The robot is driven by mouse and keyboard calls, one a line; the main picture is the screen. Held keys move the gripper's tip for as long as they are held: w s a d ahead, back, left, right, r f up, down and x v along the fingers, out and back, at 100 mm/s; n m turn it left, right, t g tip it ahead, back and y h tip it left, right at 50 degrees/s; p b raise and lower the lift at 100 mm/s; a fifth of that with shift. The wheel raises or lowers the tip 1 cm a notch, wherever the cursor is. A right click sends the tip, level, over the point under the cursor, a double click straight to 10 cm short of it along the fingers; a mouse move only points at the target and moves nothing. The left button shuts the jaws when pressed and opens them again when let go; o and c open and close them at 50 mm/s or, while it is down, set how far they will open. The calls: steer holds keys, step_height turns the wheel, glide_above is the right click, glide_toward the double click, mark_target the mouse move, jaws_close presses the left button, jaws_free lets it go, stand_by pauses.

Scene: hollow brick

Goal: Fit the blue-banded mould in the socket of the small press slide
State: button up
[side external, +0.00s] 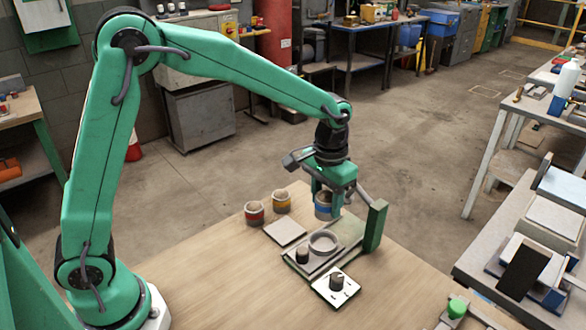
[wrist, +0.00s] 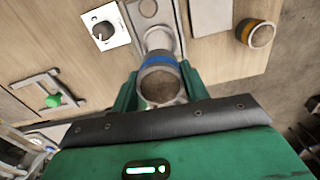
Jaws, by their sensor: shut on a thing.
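The blue-banded mould (side external: 323,207) is a small grey cup with a blue band, held upright or nearly so. My gripper (side external: 325,192) is shut on it; the wrist view shows the mould (wrist: 160,61) between the green fingers (wrist: 159,88). In the wrist view the mould partly hides the socket ring (wrist: 158,36).
A red-banded mould (side external: 254,213) and a yellow-banded mould (side external: 281,202) stand behind a pale square plate (side external: 285,232). A green post (side external: 375,226) rises right of the slide. A white dial box (side external: 336,287) lies in front. A green button (side external: 457,308) is farther right. The left tabletop is clear.

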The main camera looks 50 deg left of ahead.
steer(key=shift+f, duration=0.5)
steer(key=shift+f, duration=0.15)
steer(key=shift+f, duration=2.55)
steer(key=shift+f, duration=1.35)
steer(key=o, duration=1.4)
steer(key=shift+c, duration=0.2)
